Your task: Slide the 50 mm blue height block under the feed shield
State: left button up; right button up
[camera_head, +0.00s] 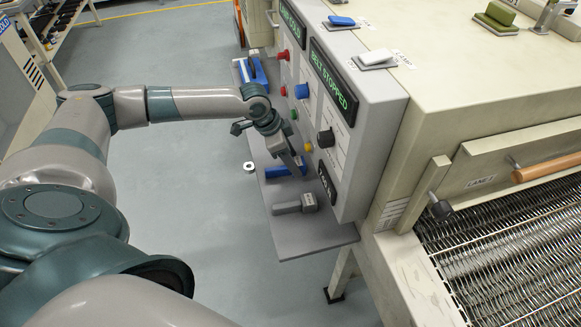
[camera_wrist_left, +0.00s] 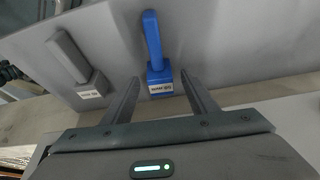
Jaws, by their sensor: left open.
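The blue height block (camera_head: 287,171) lies on the grey shelf under the control panel, partly hidden by my left gripper (camera_head: 297,160) in the head view. In the left wrist view the blue block (camera_wrist_left: 153,42) has a long handle and a base with a small label, too small to read surely. My left gripper (camera_wrist_left: 162,94) is open, with a finger on either side of the block's labelled end and clear gaps to it. What looks like the feed shield (camera_head: 487,160), a cream panel with a wooden handle, stands at the belt's edge. My right gripper is out of view.
A grey block (camera_head: 296,205) lies beside the blue one, also seen in the left wrist view (camera_wrist_left: 72,58). The control panel (camera_head: 352,150) with buttons and a BELT STOPPED display (camera_head: 333,77) rises beside the arm. The wire mesh belt (camera_head: 515,240) looks bare.

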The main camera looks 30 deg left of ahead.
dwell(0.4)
pick_arm(q)
jog(key=c, duration=1.2)
jog(key=shift+o, duration=0.2)
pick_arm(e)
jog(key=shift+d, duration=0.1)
pick_arm(q)
jog(key=shift+r, duration=0.15)
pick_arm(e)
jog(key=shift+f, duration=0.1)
